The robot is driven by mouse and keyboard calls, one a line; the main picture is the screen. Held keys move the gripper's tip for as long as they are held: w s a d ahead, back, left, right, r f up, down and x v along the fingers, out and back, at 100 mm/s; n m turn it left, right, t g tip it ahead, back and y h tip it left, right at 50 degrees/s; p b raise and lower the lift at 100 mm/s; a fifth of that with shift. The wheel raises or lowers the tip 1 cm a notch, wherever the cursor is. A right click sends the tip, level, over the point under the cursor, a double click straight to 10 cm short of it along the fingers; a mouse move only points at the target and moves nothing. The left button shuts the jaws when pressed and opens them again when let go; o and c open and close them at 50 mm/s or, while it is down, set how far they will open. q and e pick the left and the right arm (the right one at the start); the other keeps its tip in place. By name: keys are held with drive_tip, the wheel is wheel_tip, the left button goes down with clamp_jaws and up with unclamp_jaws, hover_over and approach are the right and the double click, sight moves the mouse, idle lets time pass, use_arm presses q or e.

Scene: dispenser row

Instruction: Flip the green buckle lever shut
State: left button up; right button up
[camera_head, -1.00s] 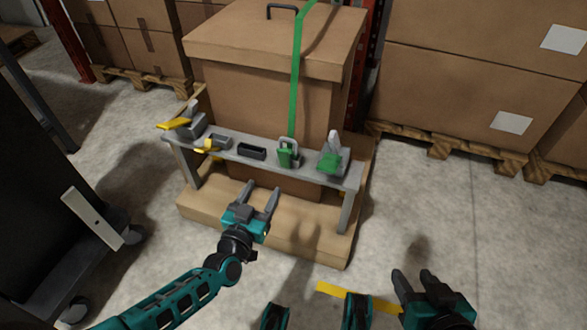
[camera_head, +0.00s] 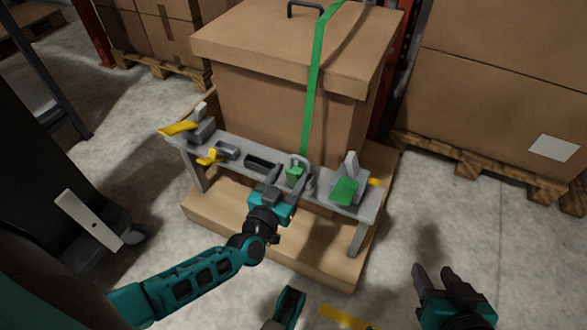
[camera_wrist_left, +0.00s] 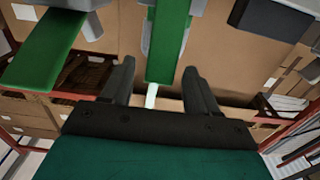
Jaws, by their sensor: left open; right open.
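The green buckle lever (camera_head: 294,171) sits in a grey buckle on the shelf, below the green strap (camera_head: 314,85). In the left wrist view the green lever (camera_wrist_left: 167,50) hangs between and beyond the fingertips, with a pale tip at its end. My left gripper (camera_head: 287,178) is open in front of the buckle, its fingers on either side of the lever. The fingers also show in the left wrist view (camera_wrist_left: 160,70); contact cannot be told. My right gripper (camera_head: 436,274) is open and empty, over the floor at lower right.
On the grey shelf (camera_head: 235,138) stand a yellow lever (camera_head: 178,129), a small yellow latch (camera_head: 210,157), a black block (camera_head: 263,163) and another green lever (camera_head: 344,190) right of the buckle. A large carton (camera_head: 260,100) stands behind.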

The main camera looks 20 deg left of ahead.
use_arm(q)
drive_tip(key=shift+w, duration=0.1)
drive_tip(key=shift+c, duration=0.9)
clamp_jaws()
